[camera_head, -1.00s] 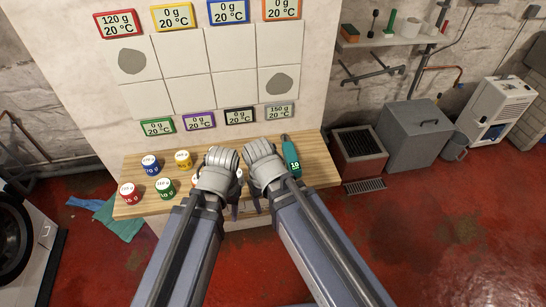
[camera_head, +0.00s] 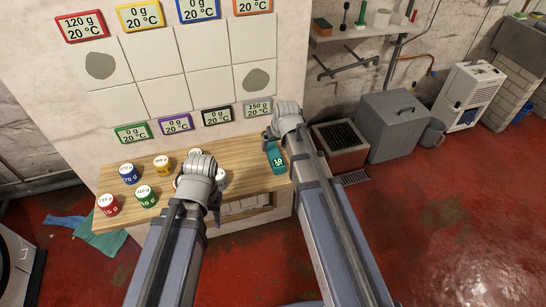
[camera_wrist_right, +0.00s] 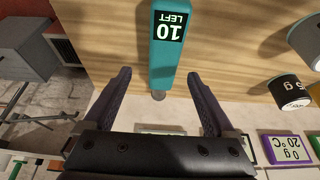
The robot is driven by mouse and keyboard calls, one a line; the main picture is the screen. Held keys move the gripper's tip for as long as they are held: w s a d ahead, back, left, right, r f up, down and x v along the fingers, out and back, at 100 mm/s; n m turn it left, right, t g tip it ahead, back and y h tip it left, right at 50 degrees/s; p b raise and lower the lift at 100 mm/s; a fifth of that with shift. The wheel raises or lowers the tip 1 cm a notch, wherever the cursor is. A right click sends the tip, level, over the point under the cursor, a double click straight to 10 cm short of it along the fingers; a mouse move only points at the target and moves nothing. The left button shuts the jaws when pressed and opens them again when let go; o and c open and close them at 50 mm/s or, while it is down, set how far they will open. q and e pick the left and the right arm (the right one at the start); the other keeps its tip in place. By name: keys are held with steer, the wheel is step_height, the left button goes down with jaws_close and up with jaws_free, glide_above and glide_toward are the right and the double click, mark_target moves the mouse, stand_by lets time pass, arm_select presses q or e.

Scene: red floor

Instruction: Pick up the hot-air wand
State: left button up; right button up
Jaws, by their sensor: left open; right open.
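The hot-air wand (camera_head: 277,160) is a teal tool with a black "10 LEFT" label, at the right end of the wooden bench (camera_head: 245,178). My right gripper (camera_head: 268,135) is over its far end, which the arm partly hides. In the right wrist view, the wand (camera_wrist_right: 163,65) points toward my open right gripper (camera_wrist_right: 158,76). Its narrow grey end lies between the two fingers in the picture, with a gap on each side; neither finger appears to touch it. My left gripper (camera_head: 216,208) is by the bench front, mostly hidden by its wrist.
Red (camera_head: 108,205), blue (camera_head: 130,174), green (camera_head: 147,197) and yellow (camera_head: 162,166) cans stand on the bench's left; others are partly behind my left wrist. Display panels and tiles cover the wall behind. A grey box (camera_head: 392,127) stands right of the bench.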

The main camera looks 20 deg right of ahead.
mark_target(273, 150)
steer(key=shift+a+b+x, duration=0.1)
steer(key=shift+b+x, duration=1.15)
steer(key=shift+x, duration=0.25)
steer(key=shift+a+b+x, duration=0.15)
steer(key=shift+b+x, duration=1.05)
steer(key=shift+x, duration=0.3)
steer(key=shift+s, duration=0.15)
steer(key=shift+r, duration=0.1)
steer(key=shift+c, duration=0.2)
steer(key=c, duration=1.3)
step_height(273, 150, up, 10)
steer(key=p, duration=1)
